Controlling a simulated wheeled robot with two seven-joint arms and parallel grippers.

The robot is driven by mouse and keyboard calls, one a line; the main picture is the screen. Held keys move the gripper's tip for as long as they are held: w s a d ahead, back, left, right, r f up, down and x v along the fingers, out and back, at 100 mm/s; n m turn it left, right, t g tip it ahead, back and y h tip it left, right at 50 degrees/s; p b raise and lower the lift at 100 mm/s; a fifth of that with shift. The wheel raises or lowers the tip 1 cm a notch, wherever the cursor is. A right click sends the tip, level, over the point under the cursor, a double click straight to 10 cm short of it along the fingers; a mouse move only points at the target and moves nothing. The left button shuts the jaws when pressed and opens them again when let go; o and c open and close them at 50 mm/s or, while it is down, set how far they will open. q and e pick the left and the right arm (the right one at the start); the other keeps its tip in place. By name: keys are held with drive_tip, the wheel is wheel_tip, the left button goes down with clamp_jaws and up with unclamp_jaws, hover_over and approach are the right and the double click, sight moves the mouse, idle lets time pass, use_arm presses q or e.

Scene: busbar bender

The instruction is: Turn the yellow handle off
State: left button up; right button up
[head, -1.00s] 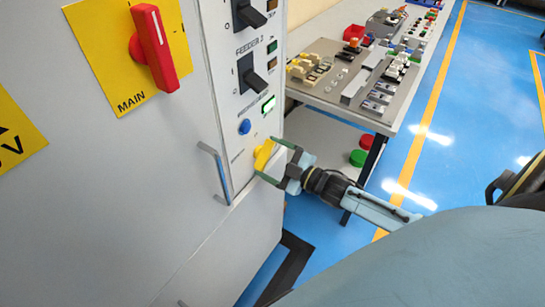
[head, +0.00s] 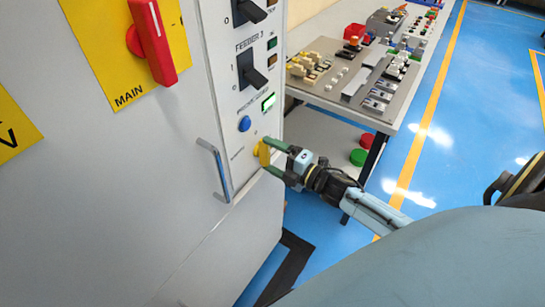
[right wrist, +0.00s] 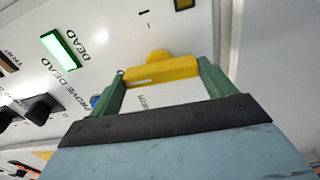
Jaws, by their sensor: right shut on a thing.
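The yellow handle (head: 263,152) is low on the white cabinet's control strip, below a blue button (head: 245,124). It looks nearly upright in the head view. My right gripper (head: 268,158) reaches it from the right and is shut on it. In the right wrist view, the yellow handle (right wrist: 160,71) spans the space between the two green fingers of my right gripper (right wrist: 160,80), one finger at each end. A small part of the handle is hidden by the fingers. My left gripper is not in view.
The cabinet has a red main switch (head: 153,42), black feeder switches (head: 252,72), a lit green indicator (head: 268,102) and a metal door handle (head: 215,170) close by. A bench with electrical parts (head: 400,115) stands to the right. Blue floor (head: 440,160) is clear beyond it.

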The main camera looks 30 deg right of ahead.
drive_tip(key=shift+n, duration=0.4)
drive_tip(key=o, duration=0.9)
drive_tip(key=shift+s, duration=0.1)
drive_tip(key=v, duration=1.3)
drive_tip(key=shift+s+d, duration=0.1)
drive_tip(key=shift+s, duration=0.05)
